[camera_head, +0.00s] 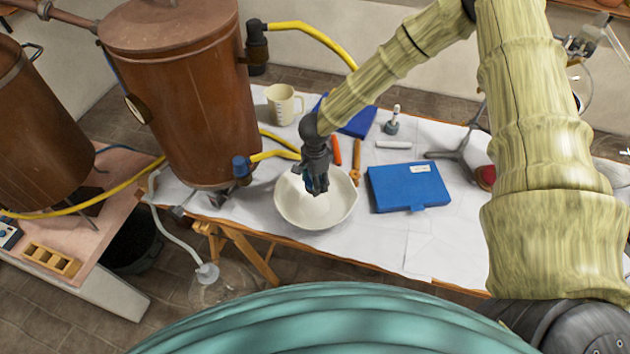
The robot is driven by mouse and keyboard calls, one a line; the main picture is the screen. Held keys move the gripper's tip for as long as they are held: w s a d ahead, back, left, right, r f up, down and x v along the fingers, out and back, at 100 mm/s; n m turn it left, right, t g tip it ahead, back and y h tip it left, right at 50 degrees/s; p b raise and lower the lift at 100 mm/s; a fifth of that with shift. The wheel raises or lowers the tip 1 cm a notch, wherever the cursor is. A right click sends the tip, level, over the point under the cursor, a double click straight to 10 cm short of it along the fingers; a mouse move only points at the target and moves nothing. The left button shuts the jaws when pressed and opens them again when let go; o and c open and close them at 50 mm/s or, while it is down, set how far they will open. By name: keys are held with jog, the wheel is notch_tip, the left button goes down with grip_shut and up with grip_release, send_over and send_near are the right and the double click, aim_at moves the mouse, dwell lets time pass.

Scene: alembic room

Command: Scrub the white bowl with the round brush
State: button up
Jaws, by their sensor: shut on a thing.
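The white bowl (291,211) stands upright on the white-covered table, in front of the large copper vessel. My gripper (317,188) points down into the bowl, over its inner far side. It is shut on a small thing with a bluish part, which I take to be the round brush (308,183). The fingers hide most of it, and I cannot tell whether it touches the bowl's inner surface.
A blue case (408,187) lies right of the bowl. An orange stick (336,151) and a brown wooden tool (356,160) lie behind it. A beaker (282,104), a small white-handled item (392,121) and a copper vessel (190,100) stand nearby. The table's front right is clear.

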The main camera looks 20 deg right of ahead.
jog(key=shift+r, duration=0.15)
jog(key=shift+r, duration=1.85)
